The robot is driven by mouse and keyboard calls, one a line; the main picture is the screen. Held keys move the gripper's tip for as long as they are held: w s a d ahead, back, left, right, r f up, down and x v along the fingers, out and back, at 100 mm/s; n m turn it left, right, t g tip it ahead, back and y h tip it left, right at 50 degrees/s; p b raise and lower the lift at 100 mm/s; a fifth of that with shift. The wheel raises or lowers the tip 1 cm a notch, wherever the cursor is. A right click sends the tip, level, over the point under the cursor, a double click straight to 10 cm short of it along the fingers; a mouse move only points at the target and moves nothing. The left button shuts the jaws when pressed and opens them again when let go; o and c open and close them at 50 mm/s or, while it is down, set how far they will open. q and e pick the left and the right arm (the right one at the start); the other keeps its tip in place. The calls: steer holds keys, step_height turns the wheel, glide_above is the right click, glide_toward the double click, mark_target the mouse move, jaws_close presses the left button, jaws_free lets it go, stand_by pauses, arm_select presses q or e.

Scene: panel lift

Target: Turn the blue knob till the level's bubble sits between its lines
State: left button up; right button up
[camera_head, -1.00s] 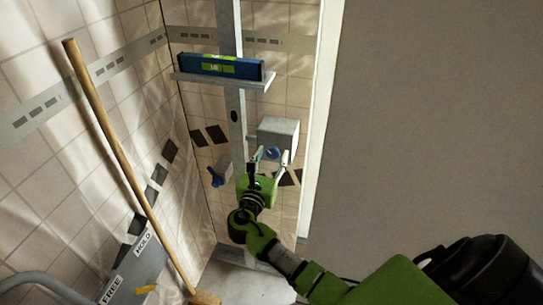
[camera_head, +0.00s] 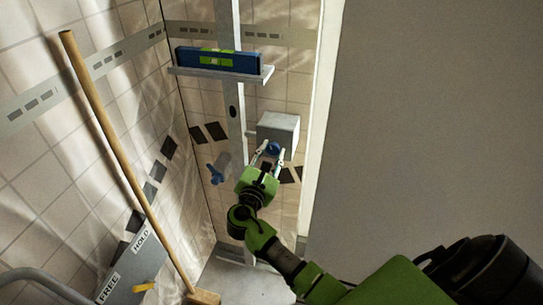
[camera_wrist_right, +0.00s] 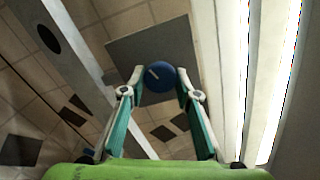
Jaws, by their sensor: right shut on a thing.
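The blue knob (camera_head: 273,149) sits on the front of a grey box (camera_head: 279,128) on the lift's post. In the right wrist view the round knob (camera_wrist_right: 159,77) carries a short pale mark and lies between my fingertips. My right gripper (camera_head: 268,155) is shut on the knob, one finger on each side. The blue level (camera_head: 218,60) lies on a shelf (camera_head: 220,77) at the top of the post. Its yellow-green vial shows, but the bubble and lines are too small to read. My left gripper is not in view.
A second blue knob or handle (camera_head: 216,172) sticks out left of the post (camera_head: 235,120). A wooden broom (camera_head: 125,160) leans on the left wall. A grey panel with FREE and HOLD labels (camera_head: 130,262) and a yellow lever stands at lower left. A plain wall fills the right.

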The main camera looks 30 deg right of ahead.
steer(key=shift+m, duration=0.4)
steer(key=o, duration=1.1)
steer(key=shift+c, duration=0.2)
steer(key=shift+a, duration=0.1)
steer(key=v, duration=1.2)
steer(key=shift+f, duration=0.1)
